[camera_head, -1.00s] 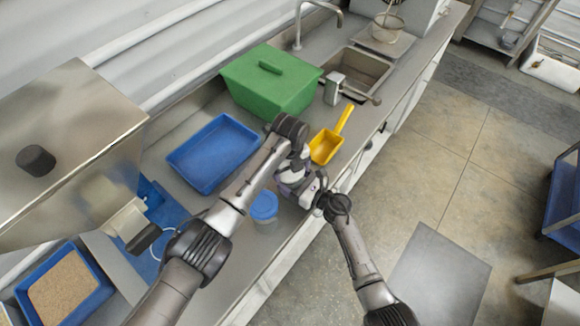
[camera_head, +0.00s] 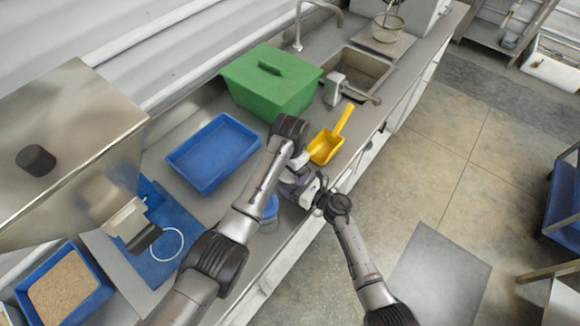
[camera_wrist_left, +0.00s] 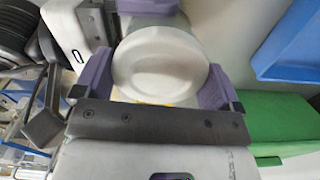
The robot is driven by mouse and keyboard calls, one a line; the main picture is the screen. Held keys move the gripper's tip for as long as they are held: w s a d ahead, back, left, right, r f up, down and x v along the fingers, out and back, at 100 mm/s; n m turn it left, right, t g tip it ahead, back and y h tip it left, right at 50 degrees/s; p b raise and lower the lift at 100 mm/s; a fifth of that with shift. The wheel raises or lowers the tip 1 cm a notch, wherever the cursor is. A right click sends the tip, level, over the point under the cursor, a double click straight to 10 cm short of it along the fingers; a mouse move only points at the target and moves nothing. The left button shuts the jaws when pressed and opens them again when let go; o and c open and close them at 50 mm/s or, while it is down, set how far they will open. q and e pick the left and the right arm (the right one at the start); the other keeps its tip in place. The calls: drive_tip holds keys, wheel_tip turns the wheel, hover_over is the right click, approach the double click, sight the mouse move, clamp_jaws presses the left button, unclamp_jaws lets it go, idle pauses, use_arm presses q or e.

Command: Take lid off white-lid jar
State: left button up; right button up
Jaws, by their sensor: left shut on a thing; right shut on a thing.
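The white-lid jar's round white lid (camera_wrist_left: 160,62) faces the camera in the left wrist view, between the purple fingers of my left gripper (camera_wrist_left: 154,80), which is shut on it. Behind the lid, a pale part that looks like the jar body (camera_wrist_left: 150,19) shows, with purple fingers of my right gripper beside it at the top. My right gripper (camera_head: 291,187) is shut on the jar, close to the counter's front edge in the head view. There, the arms and grippers hide most of the jar. I cannot tell whether lid and jar are apart.
A blue-lidded jar (camera_head: 270,207) stands partly behind my left arm. A yellow scoop (camera_head: 325,147), an empty blue tray (camera_head: 213,153) and a green lidded bin (camera_head: 270,84) are on the counter. A hopper (camera_head: 70,150) stands left, with a substrate-filled blue tray (camera_head: 104,291) below.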

use_arm(q)
drive_tip(key=n, duration=0.6)
drive_tip(key=shift+n, duration=0.4)
drive_tip(key=n, duration=1.2)
drive_tip(key=shift+n, duration=0.4)
drive_tip(key=o, duration=0.7)
